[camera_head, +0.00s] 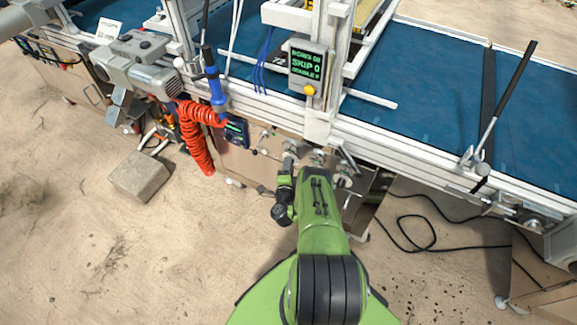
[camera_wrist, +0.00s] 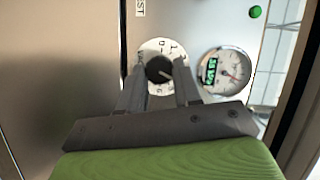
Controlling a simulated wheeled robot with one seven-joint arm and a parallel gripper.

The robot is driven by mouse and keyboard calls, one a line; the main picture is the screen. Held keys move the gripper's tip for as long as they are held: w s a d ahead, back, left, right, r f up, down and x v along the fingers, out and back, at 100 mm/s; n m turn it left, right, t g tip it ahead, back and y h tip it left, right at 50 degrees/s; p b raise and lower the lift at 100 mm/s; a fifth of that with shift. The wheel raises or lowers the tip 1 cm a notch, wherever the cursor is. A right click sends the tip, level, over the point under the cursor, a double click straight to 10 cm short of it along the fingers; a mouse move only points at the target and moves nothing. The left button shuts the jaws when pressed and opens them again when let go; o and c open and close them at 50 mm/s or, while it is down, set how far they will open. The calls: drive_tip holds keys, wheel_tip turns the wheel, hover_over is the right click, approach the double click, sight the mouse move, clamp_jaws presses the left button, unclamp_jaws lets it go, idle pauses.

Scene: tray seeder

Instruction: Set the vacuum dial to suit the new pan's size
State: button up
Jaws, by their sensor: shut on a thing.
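The vacuum dial has a round white face (camera_wrist: 148,50) with dark markings and a black knob (camera_wrist: 157,67) at its centre. My gripper (camera_wrist: 159,80) reaches the dial in the wrist view, its two grey fingers on either side of the knob and shut on it. The fingers hide the lower left and right of the face, and the setting is too small to read surely. A round gauge (camera_wrist: 236,66) with a needle and a green digital readout sits right of the dial. In the head view my gripper (camera_head: 289,152) is at the machine's front panel, hiding the dial. I cannot identify the new pan.
A display (camera_head: 308,64) with green text, including "SKIP 0", stands above the panel. An orange coiled hose (camera_head: 195,140) and a stone block (camera_head: 139,177) are to the left. A blue belt (camera_head: 420,75) runs behind. Black cable (camera_head: 425,245) lies on the floor at right.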

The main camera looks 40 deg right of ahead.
drive_tip(key=shift+f+m, duration=0.1)
drive_tip(key=shift+m, duration=0.2)
drive_tip(key=o, duration=1)
drive_tip(key=shift+o, duration=0.2)
